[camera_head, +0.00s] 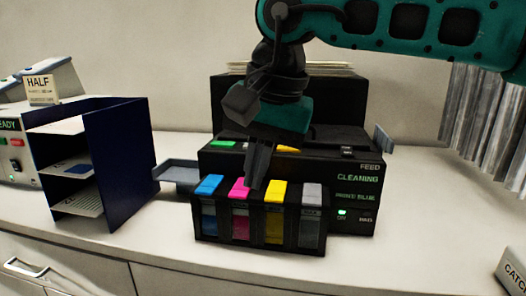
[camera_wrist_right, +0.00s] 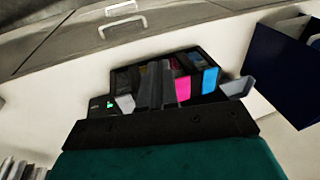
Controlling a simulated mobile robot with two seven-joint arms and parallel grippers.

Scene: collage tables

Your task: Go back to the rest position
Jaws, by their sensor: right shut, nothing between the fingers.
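My right gripper (camera_head: 254,186) hangs from the teal arm over the front of a black printer (camera_head: 288,159). Its fingers are shut, point down and hold nothing. The fingertips are just above or at the ink tank unit (camera_head: 260,209), close to the magenta and yellow caps; I cannot tell whether they touch. In the right wrist view the shut fingers (camera_wrist_right: 155,85) cover part of the tanks, with the magenta (camera_wrist_right: 183,90) and blue (camera_wrist_right: 210,80) caps beside them. My left gripper is in neither view.
A dark blue shelf (camera_head: 122,165) with paper trays stands left of the printer. A grey tray (camera_head: 178,172) juts from the printer's left side. A HALF sign (camera_head: 38,87) stands at the far left. Grey curtain-like strips (camera_head: 490,115) hang at the right.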

